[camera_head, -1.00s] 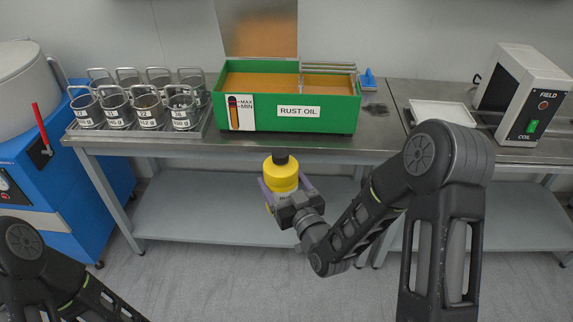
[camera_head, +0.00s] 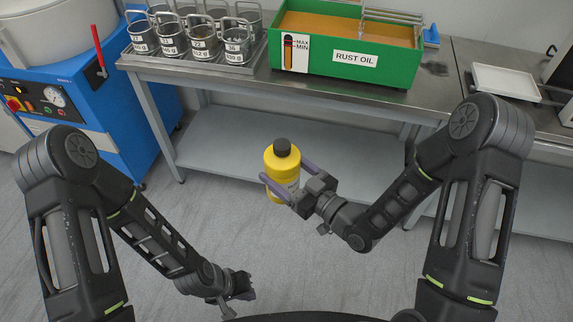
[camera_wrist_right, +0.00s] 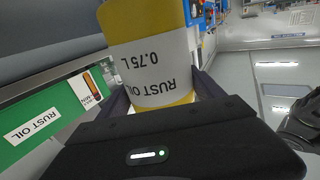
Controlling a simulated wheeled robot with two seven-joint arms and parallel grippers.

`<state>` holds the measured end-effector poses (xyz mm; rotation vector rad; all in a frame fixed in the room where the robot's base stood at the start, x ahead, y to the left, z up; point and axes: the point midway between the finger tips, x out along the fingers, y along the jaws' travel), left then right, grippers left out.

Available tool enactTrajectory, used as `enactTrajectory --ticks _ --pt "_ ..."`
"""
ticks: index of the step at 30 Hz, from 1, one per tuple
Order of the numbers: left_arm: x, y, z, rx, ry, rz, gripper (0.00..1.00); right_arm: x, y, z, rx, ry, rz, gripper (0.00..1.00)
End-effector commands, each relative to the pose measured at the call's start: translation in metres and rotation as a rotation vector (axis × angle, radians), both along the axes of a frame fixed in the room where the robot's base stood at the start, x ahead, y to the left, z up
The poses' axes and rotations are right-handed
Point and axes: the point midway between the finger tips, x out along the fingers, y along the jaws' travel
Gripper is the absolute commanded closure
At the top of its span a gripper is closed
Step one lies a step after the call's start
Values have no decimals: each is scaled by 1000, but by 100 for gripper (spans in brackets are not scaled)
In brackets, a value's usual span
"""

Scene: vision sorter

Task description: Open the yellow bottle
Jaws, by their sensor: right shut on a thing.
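The yellow bottle (camera_head: 282,160) has a black cap (camera_head: 282,147) on its top and a white label. It is held upright in front of the table. My right gripper (camera_head: 287,174) is shut on the bottle's body, one finger on each side. In the right wrist view the bottle (camera_wrist_right: 150,55) fills the space between the fingers, and its label reads "RUST OIL 0.75L" upside down; its cap is out of that view. My left gripper (camera_head: 243,286) is low in the head view, left of and below the bottle, apart from it; its finger opening cannot be made out.
A green rust oil tank (camera_head: 345,58) stands on the metal table, with several numbered metal cups (camera_head: 203,40) in a tray to its left. A blue machine (camera_head: 60,95) stands at the left. A white tray (camera_head: 504,82) lies at the right. The floor before the table is clear.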

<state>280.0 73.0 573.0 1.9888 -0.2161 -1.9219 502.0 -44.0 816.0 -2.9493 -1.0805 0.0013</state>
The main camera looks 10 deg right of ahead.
Motion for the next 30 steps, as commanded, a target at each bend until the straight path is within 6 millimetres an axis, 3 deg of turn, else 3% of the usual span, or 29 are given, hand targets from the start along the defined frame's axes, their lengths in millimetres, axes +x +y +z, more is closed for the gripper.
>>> enactTrajectory --ticks 5,10,14,18,22,26,30 --pt "0 0 0 0 0 0 100 2 -1 3 2 -7 -8 100" --pt "0 0 0 0 0 0 100 23 -19 11 -10 -12 -99 100" --pt "0 0 0 0 0 0 100 54 -50 26 -20 -18 -250 100" --pt "0 0 0 0 0 0 100 85 -96 46 -21 -21 -453 100" --pt "0 0 0 0 0 0 100 100 -132 63 -9 -15 -607 100" --pt "0 0 0 0 0 0 100 106 -151 70 1 -9 -689 100" --pt "0 0 0 0 0 0 100 107 -155 71 3 -6 -705 100"
